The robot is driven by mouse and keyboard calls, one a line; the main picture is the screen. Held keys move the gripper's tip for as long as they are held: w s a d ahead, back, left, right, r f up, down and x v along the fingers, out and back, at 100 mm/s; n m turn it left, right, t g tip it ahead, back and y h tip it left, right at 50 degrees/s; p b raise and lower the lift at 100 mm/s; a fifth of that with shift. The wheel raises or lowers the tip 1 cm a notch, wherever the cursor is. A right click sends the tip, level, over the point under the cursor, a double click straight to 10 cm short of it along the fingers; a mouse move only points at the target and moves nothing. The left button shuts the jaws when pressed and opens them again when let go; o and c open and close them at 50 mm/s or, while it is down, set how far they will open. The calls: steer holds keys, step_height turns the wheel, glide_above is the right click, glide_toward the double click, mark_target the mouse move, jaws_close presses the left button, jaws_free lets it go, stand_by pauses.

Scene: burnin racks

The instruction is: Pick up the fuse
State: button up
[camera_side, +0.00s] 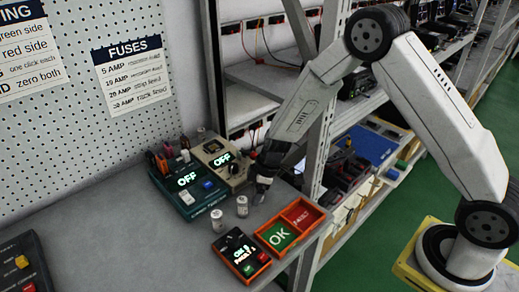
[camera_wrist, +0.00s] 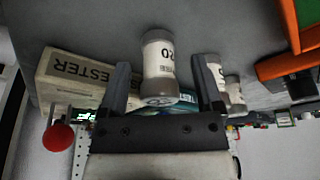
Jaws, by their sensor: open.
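My gripper (camera_side: 262,184) is low over the grey bench, beside the testers. In the wrist view my gripper (camera_wrist: 164,82) is open, one finger on each side of a fuse (camera_wrist: 158,62). This fuse is a pale cylinder with grey ends and a label reading "20", upside down. Gaps show between it and both fingers. Two more fuses (camera_wrist: 217,72) stand beyond the right finger, partly hidden by it. In the side view, two pale fuses (camera_side: 242,206) (camera_side: 216,220) stand on the bench left of my gripper; the fuse at the fingers is mostly hidden there.
A teal tester (camera_side: 188,182) and a beige tester (camera_side: 217,160), both showing OFF, stand behind. A dark meter with orange trim (camera_side: 241,255) and an orange tray (camera_side: 290,226) with green OK and red halves sit in front. A rack post (camera_side: 322,150) rises close behind my arm.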

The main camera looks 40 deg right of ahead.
steer(key=shift+c, duration=0.2)
jaws_close()
steer(key=shift+r, duration=0.15)
stand_by(0.3)
steer(key=shift+r, duration=0.75)
steer(key=s+d+r, duration=0.1)
steer(key=s+r, duration=1)
steer(key=s, duration=0.3)
steer(key=shift+d+r, duration=0.15)
steer(key=shift+d, duration=0.05)
steer(key=shift+w, duration=0.15)
